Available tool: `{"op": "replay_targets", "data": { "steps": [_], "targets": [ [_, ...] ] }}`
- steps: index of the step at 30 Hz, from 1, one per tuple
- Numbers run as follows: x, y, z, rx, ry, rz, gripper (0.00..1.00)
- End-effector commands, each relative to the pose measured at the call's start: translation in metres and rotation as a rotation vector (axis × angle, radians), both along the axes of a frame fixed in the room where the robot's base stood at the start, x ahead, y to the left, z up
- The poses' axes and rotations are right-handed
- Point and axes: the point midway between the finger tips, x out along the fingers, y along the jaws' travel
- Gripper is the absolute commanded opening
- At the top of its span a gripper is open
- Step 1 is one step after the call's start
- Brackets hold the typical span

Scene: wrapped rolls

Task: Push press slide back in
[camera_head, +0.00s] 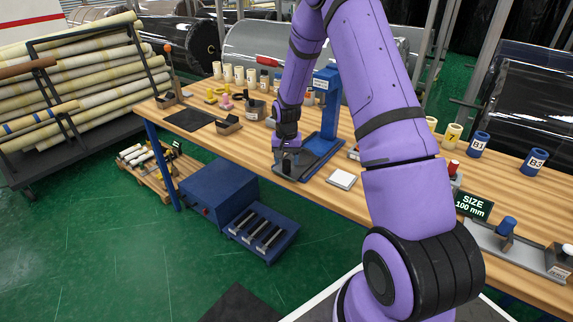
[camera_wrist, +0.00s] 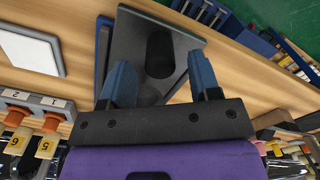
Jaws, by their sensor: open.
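The blue press (camera_head: 326,95) stands on the wooden bench, its upright behind my forearm and its base running toward the bench's front edge. Its dark grey slide (camera_head: 290,176) is out in front of the press, near that edge. In the wrist view the slide (camera_wrist: 133,42) is a flat grey plate with a black rounded knob (camera_wrist: 160,55) on it. My gripper (camera_head: 285,157) is over the slide. In the wrist view my gripper (camera_wrist: 159,68) is open, with one blue finger on each side of the knob. I cannot tell whether the fingers touch it.
A white square pad (camera_head: 342,179) lies right of the slide; it also shows in the wrist view (camera_wrist: 30,50). A dark mat (camera_head: 189,119) lies to the left. Rolls and tools line the bench's back. A size sign (camera_head: 473,205) stands at right.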

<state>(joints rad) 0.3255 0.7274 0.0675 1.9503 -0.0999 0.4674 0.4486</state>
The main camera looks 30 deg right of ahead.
Motion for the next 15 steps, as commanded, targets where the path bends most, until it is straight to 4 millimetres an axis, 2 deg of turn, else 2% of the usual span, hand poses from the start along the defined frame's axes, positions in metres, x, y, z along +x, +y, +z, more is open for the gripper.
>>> {"op": "replay_targets", "data": {
  "steps": [6,15],
  "targets": [
    [0.000,0.000,-0.021,0.000,0.000,0.000,0.57],
    [0.000,0.000,-0.024,-0.001,-0.001,0.000,0.57]
  ]
}}
